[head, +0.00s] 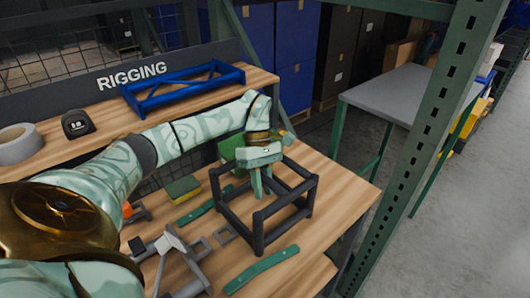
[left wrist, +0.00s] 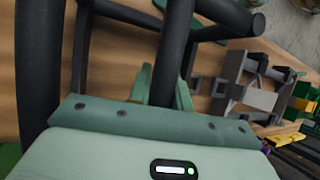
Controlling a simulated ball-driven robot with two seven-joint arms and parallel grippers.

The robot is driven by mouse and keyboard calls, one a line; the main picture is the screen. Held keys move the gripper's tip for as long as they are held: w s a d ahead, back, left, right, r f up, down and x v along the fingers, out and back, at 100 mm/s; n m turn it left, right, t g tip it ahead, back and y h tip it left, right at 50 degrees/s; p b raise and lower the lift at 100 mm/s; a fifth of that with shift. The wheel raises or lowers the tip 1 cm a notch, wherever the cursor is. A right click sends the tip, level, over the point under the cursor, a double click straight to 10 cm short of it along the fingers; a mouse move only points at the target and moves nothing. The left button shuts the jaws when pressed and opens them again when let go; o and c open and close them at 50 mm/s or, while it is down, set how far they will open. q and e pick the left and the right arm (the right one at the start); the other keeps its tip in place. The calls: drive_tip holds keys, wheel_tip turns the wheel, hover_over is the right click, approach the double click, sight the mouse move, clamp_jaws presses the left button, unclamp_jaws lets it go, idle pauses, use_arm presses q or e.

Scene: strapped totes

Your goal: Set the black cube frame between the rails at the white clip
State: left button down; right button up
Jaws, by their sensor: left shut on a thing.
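The black cube frame (head: 287,212) is an open cage of thick round bars, upright above the wooden bench. My left gripper (head: 262,188) reaches down from above and is shut on one of its upper bars. In the left wrist view, the gripper's green fingers (left wrist: 166,92) close around a dark bar of the cube frame (left wrist: 38,60). Two green strips, seemingly the rails, lie on the bench: one left of the frame (head: 196,213), one in front (head: 262,269). I cannot tell whether the frame touches the bench. I cannot make out the white clip for sure. My right gripper is not visible.
A grey fixture (head: 168,243) stands left of the front rail; it also shows in the left wrist view (left wrist: 255,92). A green-yellow sponge-like block (head: 183,189) lies behind. The raised shelf holds a blue frame (head: 180,88) and a tape roll (head: 18,144). A green post (head: 425,140) rises right.

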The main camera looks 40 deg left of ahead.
use_arm(q)
drive_tip(key=shift+r, duration=0.1)
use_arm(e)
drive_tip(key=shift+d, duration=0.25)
use_arm(q)
drive_tip(key=c, duration=1.3)
unclamp_jaws()
drive_tip(key=shift+s, duration=0.1)
drive_tip(key=shift+p+v, duration=1.25)
drive_tip(key=shift+v, duration=4.8)
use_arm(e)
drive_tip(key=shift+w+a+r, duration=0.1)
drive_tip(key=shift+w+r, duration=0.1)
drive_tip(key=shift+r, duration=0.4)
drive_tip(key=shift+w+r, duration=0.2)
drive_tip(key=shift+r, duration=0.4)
